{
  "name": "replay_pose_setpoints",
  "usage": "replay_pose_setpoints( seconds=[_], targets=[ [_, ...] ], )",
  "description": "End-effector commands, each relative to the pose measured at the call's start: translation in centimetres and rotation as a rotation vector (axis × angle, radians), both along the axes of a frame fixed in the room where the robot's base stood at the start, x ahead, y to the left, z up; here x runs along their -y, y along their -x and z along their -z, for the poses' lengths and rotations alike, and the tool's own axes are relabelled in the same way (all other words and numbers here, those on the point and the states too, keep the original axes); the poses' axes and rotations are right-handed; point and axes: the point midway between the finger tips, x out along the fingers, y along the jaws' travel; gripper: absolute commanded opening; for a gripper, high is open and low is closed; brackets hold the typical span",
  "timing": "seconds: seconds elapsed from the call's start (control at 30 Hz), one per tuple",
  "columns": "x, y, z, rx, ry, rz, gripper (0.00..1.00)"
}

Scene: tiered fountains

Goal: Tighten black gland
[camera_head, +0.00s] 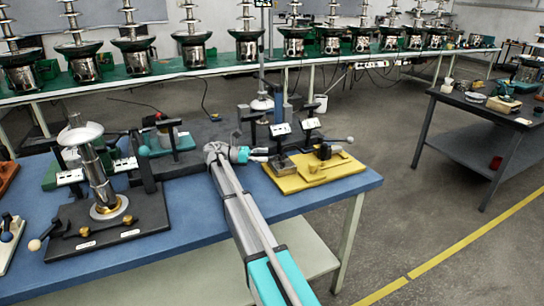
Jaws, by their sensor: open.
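My arm reaches in from the bottom middle over the blue table (215,225). My gripper (267,153) is open at its far end and points right, at the left edge of a fixture on a yellow base plate (318,176). The fixture has dark upright parts, white labels, a lever with a round end (349,140) and a small black round part (323,153) above the plate. I cannot tell for sure which part is the black gland. The fingertips are small and overlap the fixture in the picture, so I cannot tell whether they touch it.
A metal tiered fountain (97,175) stands on a black base plate at the left of the table. Green-based and black fixtures stand behind it. A long bench (225,66) with several fountains runs along the back. A dark side table (490,110) stands right, with open floor between.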

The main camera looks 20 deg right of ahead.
Motion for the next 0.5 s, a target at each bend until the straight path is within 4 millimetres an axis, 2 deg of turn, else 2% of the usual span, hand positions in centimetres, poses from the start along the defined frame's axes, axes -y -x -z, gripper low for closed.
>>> replay_pose_setpoints(
  seconds=[0.17, 0.5],
  targets=[
    [-0.85, -0.39, 0.00, 0.000, 0.000, -0.003, 0.71],
    [-0.87, -0.38, -0.01, 0.000, 0.000, -0.003, 0.71]
  ],
)
